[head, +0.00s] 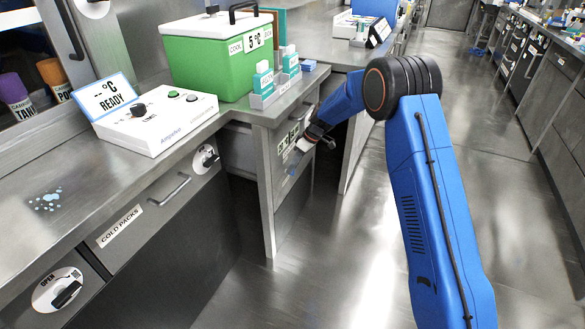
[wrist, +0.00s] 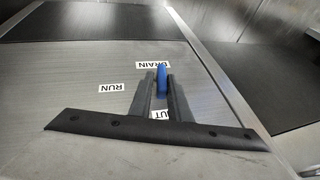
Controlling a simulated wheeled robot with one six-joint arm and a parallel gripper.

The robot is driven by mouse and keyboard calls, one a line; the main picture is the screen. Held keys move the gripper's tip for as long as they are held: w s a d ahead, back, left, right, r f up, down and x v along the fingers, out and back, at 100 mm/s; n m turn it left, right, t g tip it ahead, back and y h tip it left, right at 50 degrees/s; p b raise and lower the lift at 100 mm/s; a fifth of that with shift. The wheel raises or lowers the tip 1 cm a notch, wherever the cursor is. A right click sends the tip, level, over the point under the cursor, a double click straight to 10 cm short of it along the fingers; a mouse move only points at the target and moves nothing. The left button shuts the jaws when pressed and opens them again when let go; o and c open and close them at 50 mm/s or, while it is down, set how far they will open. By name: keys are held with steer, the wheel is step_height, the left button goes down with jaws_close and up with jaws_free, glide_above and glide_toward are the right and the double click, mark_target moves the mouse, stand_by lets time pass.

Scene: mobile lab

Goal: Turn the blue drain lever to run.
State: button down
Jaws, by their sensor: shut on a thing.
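The blue drain lever (wrist: 162,83) stands between the two grey fingers of my gripper (wrist: 161,78) in the wrist view. My gripper is shut on it. The lever's top end overlaps the DRAIN label (wrist: 154,65). The RUN label (wrist: 111,88) is clear, to the left of the fingers. A third label, showing only "UT" (wrist: 162,114), is partly hidden behind the fingers. In the head view my gripper (head: 297,152) is at the grey side panel (head: 265,190) below the counter end. The lever cannot be made out clearly there.
The counter (head: 75,175) holds a white control box (head: 155,122), a green cooler (head: 215,65) and small boxes (head: 263,85) near its edge. Below are a COLD PACKS drawer (head: 125,225) and an OPEN dial (head: 62,290). The aisle floor (head: 350,250) is clear.

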steer(key=f+m+g+y, duration=0.1)
steer(key=g+y, duration=0.1)
steer(key=g, duration=0.1)
steer(key=w+f+m+g+y, duration=0.1)
steer(key=g+y, duration=0.1)
steer(key=g, duration=0.2)
steer(key=w+f+m+g+y, duration=0.1)
steer(key=g, duration=0.3)
steer(key=shift+w+d+y, duration=0.1)
steer(key=shift+d+y, duration=0.3)
steer(key=shift+f, duration=0.1)
stand_by(0.4)
steer(key=c, duration=1.8)
jaws_free()
steer(key=shift+d, duration=0.1)
